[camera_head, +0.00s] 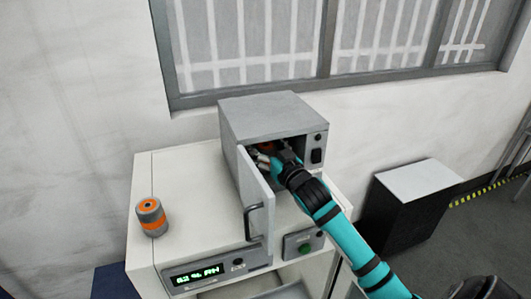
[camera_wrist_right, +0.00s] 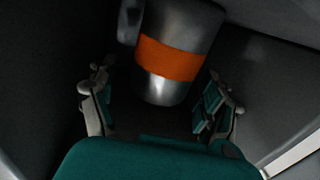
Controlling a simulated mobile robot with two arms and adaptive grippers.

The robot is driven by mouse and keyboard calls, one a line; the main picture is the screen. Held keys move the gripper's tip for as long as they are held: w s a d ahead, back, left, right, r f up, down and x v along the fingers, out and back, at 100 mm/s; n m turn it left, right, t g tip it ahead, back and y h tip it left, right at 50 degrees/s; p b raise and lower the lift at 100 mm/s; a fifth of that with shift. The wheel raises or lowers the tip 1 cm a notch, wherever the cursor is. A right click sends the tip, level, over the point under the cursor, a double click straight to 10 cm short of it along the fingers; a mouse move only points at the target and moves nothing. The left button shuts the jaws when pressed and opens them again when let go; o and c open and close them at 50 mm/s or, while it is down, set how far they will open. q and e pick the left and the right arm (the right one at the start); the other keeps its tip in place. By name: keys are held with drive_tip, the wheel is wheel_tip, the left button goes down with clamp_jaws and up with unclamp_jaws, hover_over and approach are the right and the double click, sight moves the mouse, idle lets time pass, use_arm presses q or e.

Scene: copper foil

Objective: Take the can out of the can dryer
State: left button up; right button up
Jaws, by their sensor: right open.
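The can dryer (camera_head: 265,115) is a grey box on a white cabinet, its door (camera_head: 256,190) swung open toward the front. Inside it, the right wrist view shows a silver can (camera_wrist_right: 175,58) with an orange band. My right gripper (camera_wrist_right: 160,110) reaches into the dryer opening. Its two fingers are apart, one on each side in front of the can, with the can beyond them and a dark gap between. In the head view the fingers (camera_head: 266,158) are partly hidden at the opening, and the can shows only as a small orange patch. My left gripper is not in view.
A second silver can with an orange band (camera_head: 152,217) stands on the left of the white cabinet top (camera_head: 190,190). The open door with its handle stands left of my right arm. A panel with a green display (camera_head: 197,274) is at the front. A dark box with a light top (camera_head: 415,190) stands at right.

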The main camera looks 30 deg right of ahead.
drive_tip(key=shift+s, duration=0.1)
drive_tip(key=c, duration=1.4)
drive_tip(key=shift+r, duration=0.1)
